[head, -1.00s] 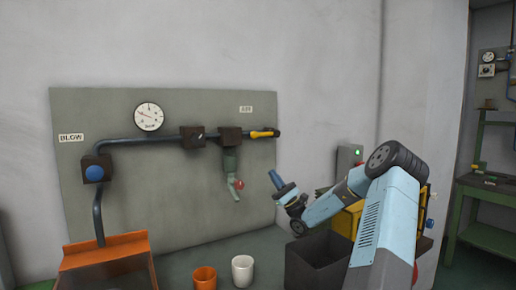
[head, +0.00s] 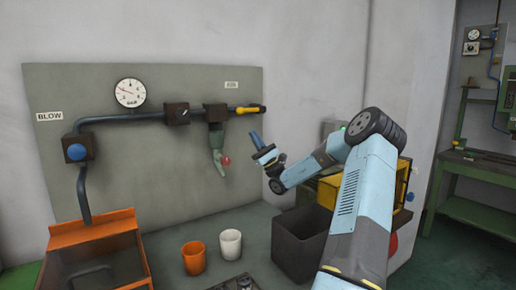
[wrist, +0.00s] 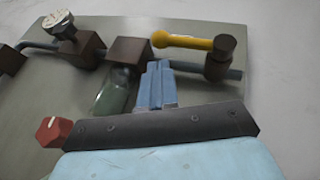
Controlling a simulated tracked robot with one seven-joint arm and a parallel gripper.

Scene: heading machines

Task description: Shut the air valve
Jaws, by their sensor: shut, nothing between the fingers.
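The air valve has a yellow lever (head: 246,110) beneath the AIR label, at the right end of the dark pipe on the wall panel. The lever lies roughly along the pipe. In the wrist view the lever (wrist: 182,41) runs left from a brown pivot (wrist: 222,60) and ends in a rounded tip. My gripper (head: 254,136) is shut and empty, with its blue fingers pointing up, just below the lever's right part in the head view. In the wrist view the fingers (wrist: 157,80) appear below the lever's rounded tip. I cannot tell whether they touch it.
Below stand an orange cup (head: 194,259), a white cup (head: 230,243), an orange bin (head: 95,235) and a dark bin (head: 300,245).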

